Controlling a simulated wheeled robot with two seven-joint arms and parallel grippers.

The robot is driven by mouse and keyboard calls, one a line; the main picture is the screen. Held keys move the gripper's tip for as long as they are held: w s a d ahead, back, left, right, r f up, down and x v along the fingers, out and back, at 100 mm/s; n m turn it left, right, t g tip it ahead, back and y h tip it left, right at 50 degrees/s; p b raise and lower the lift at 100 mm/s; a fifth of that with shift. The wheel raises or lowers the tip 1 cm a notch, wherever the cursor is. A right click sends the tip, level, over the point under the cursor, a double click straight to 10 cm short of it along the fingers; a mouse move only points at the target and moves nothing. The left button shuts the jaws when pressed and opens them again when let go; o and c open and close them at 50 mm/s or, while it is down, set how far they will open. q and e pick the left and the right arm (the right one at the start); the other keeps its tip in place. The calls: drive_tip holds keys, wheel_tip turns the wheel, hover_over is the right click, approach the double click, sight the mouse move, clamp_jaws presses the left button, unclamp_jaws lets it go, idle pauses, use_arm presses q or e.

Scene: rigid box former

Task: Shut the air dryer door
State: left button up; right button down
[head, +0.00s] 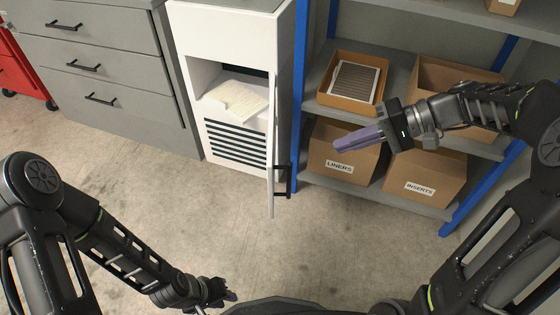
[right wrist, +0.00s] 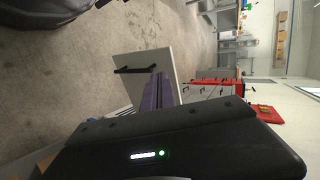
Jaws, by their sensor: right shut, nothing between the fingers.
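The white air dryer (head: 225,22) stands at the back centre, with its upper compartment uncovered and a pale folded item (head: 238,97) inside. Its door (head: 271,150) is open and sticks out toward me, seen nearly edge-on at the cabinet's right side. The black door handle (head: 289,181) is on the door's right-hand face. In the right wrist view the door panel (right wrist: 150,58) shows beyond the fingers. My right gripper (head: 340,145) is shut and empty, to the right of the door and apart from it in the head view. My left gripper (head: 232,296) is low at the bottom centre; its fingers are too small to read.
Right of the door, a shelf with blue posts (head: 300,95) holds a box marked LINERS (head: 335,150), one marked INSERTS (head: 425,175) and open boxes above. Grey drawers (head: 100,70) stand to the left. The concrete floor (head: 200,220) in front is clear.

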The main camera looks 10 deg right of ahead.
drive_tip(key=shift+a+f, duration=0.1)
drive_tip(key=shift+a, duration=0.05)
drive_tip(key=a+r+b+x, duration=0.1)
drive_tip(key=b+x, duration=0.2)
drive_tip(key=x, duration=1)
drive_tip(key=shift+r, duration=0.35)
drive_tip(key=shift+w+a, duration=0.15)
drive_tip(key=shift+a, duration=0.05)
